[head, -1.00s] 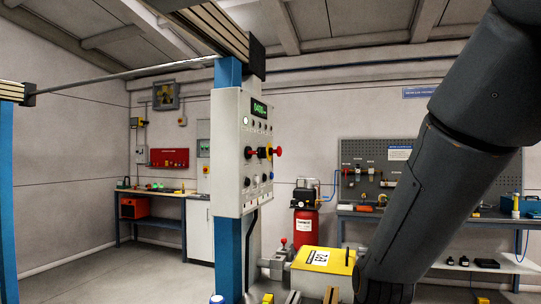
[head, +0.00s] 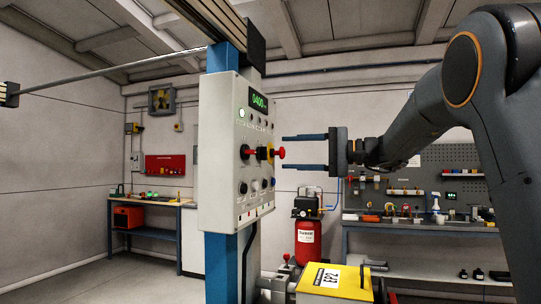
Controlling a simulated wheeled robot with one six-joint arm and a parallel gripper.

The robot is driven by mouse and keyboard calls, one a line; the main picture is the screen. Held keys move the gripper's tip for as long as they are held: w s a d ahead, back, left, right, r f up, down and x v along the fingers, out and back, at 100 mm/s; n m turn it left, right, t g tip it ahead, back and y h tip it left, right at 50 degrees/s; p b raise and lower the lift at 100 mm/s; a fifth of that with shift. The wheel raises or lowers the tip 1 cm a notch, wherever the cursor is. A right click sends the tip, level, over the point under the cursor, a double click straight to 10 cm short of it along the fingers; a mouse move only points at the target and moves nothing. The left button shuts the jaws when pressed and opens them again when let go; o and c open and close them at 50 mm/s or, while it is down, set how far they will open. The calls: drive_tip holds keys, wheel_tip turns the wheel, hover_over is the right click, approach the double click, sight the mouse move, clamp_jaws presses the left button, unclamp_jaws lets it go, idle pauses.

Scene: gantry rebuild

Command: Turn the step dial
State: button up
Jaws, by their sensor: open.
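A light grey control panel (head: 222,150) is fixed to a blue column. It carries a red knob (head: 245,152), a red stop button on a yellow base (head: 281,153), and a lower row with a black dial (head: 243,187). I cannot tell which of the dials is the step dial, as the labels are too small to read. My gripper (head: 285,152) is open and empty, to the right of the panel. Its two fingers point left at it, and in the picture the red button's head shows at their tips. Whether they touch anything is unclear.
A green display (head: 259,101) at the panel's top reads 0400. A yellow box (head: 335,280) marked EP2 stands below my gripper. A red compressor tank (head: 308,243) and a workbench (head: 420,226) with a pegboard are behind. Floor at left is clear.

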sight(263, 154)
drive_tip(key=p+x, duration=0.2)
drive_tip(key=x, duration=0.4)
drive_tip(key=shift+a, duration=0.25)
drive_tip(key=shift+w, duration=0.1)
drive_tip(key=c, duration=1)
drive_tip(key=shift+c, duration=0.2)
drive_tip(key=shift+m, duration=0.4)
drive_tip(key=m+p, duration=0.2)
drive_tip(key=m, duration=0.5)
drive_tip(key=shift+m, duration=0.4)
drive_tip(key=shift+m+p, duration=0.3)
